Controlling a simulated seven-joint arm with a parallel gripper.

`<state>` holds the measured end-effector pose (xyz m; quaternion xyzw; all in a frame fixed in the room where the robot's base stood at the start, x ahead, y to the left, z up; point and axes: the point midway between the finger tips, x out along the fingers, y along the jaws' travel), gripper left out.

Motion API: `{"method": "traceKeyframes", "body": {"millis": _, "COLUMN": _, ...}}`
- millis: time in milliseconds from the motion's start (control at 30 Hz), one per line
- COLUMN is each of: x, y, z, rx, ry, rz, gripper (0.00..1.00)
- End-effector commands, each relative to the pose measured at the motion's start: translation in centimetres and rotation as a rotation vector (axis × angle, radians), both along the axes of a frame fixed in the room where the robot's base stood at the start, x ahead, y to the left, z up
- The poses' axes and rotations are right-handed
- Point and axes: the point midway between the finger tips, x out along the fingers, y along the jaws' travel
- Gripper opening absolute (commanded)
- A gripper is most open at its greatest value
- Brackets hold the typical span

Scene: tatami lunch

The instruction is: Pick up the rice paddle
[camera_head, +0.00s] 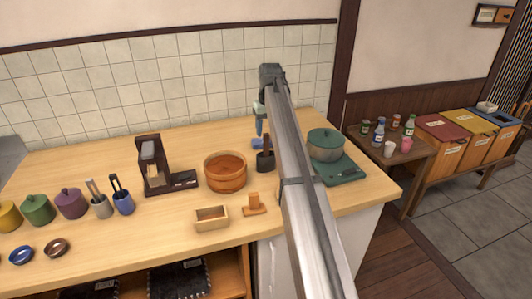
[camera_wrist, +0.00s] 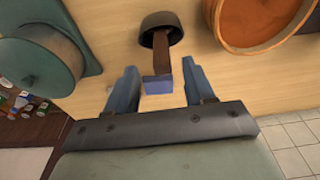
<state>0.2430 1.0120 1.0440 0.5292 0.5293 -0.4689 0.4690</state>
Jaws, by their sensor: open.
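What looks like the rice paddle (camera_wrist: 163,60) is a dark brown, flat-sided stick with a blue end. It stands in a dark round cup (camera_wrist: 157,30), and its lower part is hidden inside. In the head view the cup (camera_head: 265,162) stands on the counter, right of the wooden tub. My gripper (camera_wrist: 159,68) is open, with one finger on each side of the paddle's blue end in the wrist view. I see no contact. In the head view my gripper (camera_head: 260,128) is just above and behind the cup, partly hidden by my arm.
A wooden tub (camera_head: 225,172) stands close left of the cup. A green lidded pot (camera_head: 326,148) stands on a green board (camera_head: 345,172) to the right. A small wooden box (camera_head: 212,220) and a wooden stand (camera_head: 254,206) are in front. A dark dispenser (camera_head: 152,172) stands farther left.

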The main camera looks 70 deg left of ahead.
Motion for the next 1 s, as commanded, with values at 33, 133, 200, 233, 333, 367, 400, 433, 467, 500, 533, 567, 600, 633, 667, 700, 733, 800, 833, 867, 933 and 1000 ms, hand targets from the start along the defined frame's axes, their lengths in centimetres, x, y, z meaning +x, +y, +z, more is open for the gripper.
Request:
{"method": "traceKeyframes", "body": {"millis": 33, "x": 0.0, "y": 0.1, "z": -0.7, "rx": -0.001, "ry": 0.0, "rz": 0.0, "gripper": 0.53}}
{"method": "traceKeyframes", "body": {"millis": 133, "x": 0.0, "y": 0.1, "z": -1.4, "rx": 0.0, "ry": 0.0, "rz": 0.0, "gripper": 0.53}}
{"method": "traceKeyframes", "body": {"millis": 200, "x": 0.0, "y": 0.2, "z": -1.6, "rx": 0.0, "ry": 0.0, "rz": 0.0, "gripper": 0.53}}
{"method": "traceKeyframes", "body": {"millis": 233, "x": 0.0, "y": 0.2, "z": -1.7, "rx": 0.0, "ry": 0.0, "rz": 0.0, "gripper": 0.53}}
{"method": "traceKeyframes", "body": {"millis": 333, "x": -0.1, "y": 0.3, "z": -2.4, "rx": -0.001, "ry": 0.0, "rz": 0.0, "gripper": 0.53}}
{"method": "traceKeyframes", "body": {"millis": 367, "x": -0.1, "y": 0.4, "z": -2.7, "rx": -0.001, "ry": 0.0, "rz": 0.0, "gripper": 0.53}}
{"method": "traceKeyframes", "body": {"millis": 400, "x": -0.2, "y": 0.5, "z": -3.2, "rx": -0.001, "ry": 0.0, "rz": 0.0, "gripper": 0.53}}
{"method": "traceKeyframes", "body": {"millis": 433, "x": -0.2, "y": 0.5, "z": -3.6, "rx": -0.001, "ry": 0.0, "rz": 0.0, "gripper": 0.53}}
{"method": "traceKeyframes", "body": {"millis": 467, "x": -0.2, "y": 0.6, "z": -4.0, "rx": -0.001, "ry": 0.0, "rz": 0.0, "gripper": 0.53}}
{"method": "traceKeyframes", "body": {"millis": 500, "x": -0.3, "y": 0.7, "z": -4.5, "rx": -0.001, "ry": 0.0, "rz": 0.0, "gripper": 0.53}}
{"method": "traceKeyframes", "body": {"millis": 533, "x": -0.3, "y": 0.8, "z": -4.9, "rx": -0.001, "ry": 0.0, "rz": 0.0, "gripper": 0.53}}
{"method": "traceKeyframes", "body": {"millis": 567, "x": -0.3, "y": 0.8, "z": -5.3, "rx": -0.001, "ry": 0.0, "rz": 0.0, "gripper": 0.53}}
{"method": "traceKeyframes", "body": {"millis": 600, "x": -0.3, "y": 0.8, "z": -5.8, "rx": -0.001, "ry": 0.0, "rz": 0.0, "gripper": 0.53}}
{"method": "traceKeyframes", "body": {"millis": 633, "x": -0.3, "y": 0.9, "z": -6.1, "rx": -0.001, "ry": 0.0, "rz": 0.0, "gripper": 0.53}}
{"method": "traceKeyframes", "body": {"millis": 667, "x": -0.3, "y": 0.9, "z": -6.3, "rx": -0.001, "ry": 0.0, "rz": 0.0, "gripper": 0.53}}
{"method": "traceKeyframes", "body": {"millis": 700, "x": -0.3, "y": 1.0, "z": -6.6, "rx": 0.0, "ry": 0.0, "rz": 0.0, "gripper": 0.53}}
{"method": "traceKeyframes", "body": {"millis": 733, "x": -0.3, "y": 1.0, "z": -6.7, "rx": 0.0, "ry": 0.0, "rz": 0.0, "gripper": 0.53}}
{"method": "traceKeyframes", "body": {"millis": 800, "x": -0.3, "y": 1.0, "z": -6.7, "rx": 0.001, "ry": 0.0, "rz": 0.0, "gripper": 0.53}}
{"method": "traceKeyframes", "body": {"millis": 833, "x": -0.3, "y": 1.0, "z": -6.7, "rx": 0.001, "ry": 0.0, "rz": 0.0, "gripper": 0.53}}
{"method": "traceKeyframes", "body": {"millis": 867, "x": -0.3, "y": 1.0, "z": -6.7, "rx": 0.001, "ry": 0.0, "rz": 0.0, "gripper": 0.53}}
{"method": "traceKeyframes", "body": {"millis": 933, "x": -0.3, "y": 1.0, "z": -6.7, "rx": 0.001, "ry": 0.0, "rz": 0.0, "gripper": 0.53}}
{"method": "traceKeyframes", "body": {"millis": 1000, "x": -0.3, "y": 1.0, "z": -6.7, "rx": 0.0, "ry": 0.0, "rz": 0.0, "gripper": 0.47}}
